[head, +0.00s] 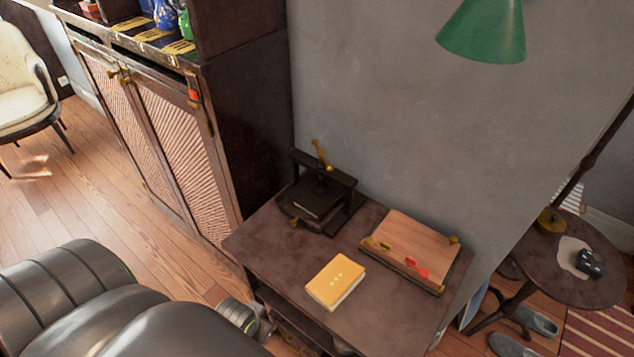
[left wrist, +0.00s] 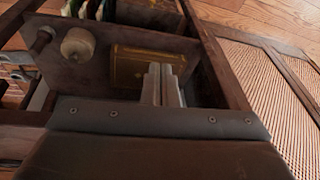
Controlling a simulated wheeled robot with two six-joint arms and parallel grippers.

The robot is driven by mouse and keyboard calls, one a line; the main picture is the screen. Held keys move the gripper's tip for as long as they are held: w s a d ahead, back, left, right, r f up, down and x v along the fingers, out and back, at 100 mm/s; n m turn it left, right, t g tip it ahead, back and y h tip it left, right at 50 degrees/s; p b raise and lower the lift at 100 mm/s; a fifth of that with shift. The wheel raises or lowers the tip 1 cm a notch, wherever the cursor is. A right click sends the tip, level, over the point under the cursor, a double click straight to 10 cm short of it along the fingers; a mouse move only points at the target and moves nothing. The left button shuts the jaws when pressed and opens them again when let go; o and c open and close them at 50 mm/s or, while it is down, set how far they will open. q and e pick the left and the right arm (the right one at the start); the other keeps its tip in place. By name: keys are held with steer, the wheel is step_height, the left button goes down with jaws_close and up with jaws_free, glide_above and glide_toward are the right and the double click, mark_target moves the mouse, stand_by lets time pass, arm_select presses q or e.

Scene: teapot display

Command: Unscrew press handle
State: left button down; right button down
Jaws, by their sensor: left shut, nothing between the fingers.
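The press (head: 300,207) is a dark metal frame standing at the back left of the small dark table. Its brass handle (head: 320,155) rises above the top bar of the frame, tilted. My left gripper (left wrist: 165,70) shows in the left wrist view with its two pale fingers together and nothing between them. It is in front of an open compartment of dark wooden furniture. In the head view my left arm is low at the table's left side, well below and apart from the press, and its fingers cannot be made out. My right gripper is in neither view.
On the table (head: 280,265) lie a yellow book (head: 335,281) and a wooden slope box (head: 412,246) with a red item. A cabinet (head: 165,135) stands at left, a round side table (head: 570,285) at right. A brown box (left wrist: 140,68) sits in the compartment.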

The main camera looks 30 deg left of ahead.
arm_select(q)
steer(key=w+d+r+n+t, duration=0.1)
steer(key=w+r+n+t, duration=0.15)
steer(key=w+r, duration=0.4)
steer(key=n+t+y+p, duration=0.1)
steer(key=n+t+p, duration=0.1)
steer(key=n+t, duration=1.4)
glide_toward(322, 157)
steer(key=a+r+n+g, duration=0.1)
steer(key=a+n+g, duration=0.1)
steer(key=w+d, duration=0.1)
steer(key=w, duration=0.1)
steer(key=w+d+r+p, duration=0.1)
steer(key=w+d, duration=0.1)
steer(key=shift+w+r+y, duration=0.1)
steer(key=shift+y, duration=0.2)
steer(key=shift+d+g+y+p, duration=0.15)
steer(key=shift+g+y+p, duration=0.1)
steer(key=shift+y+p, duration=0.2)
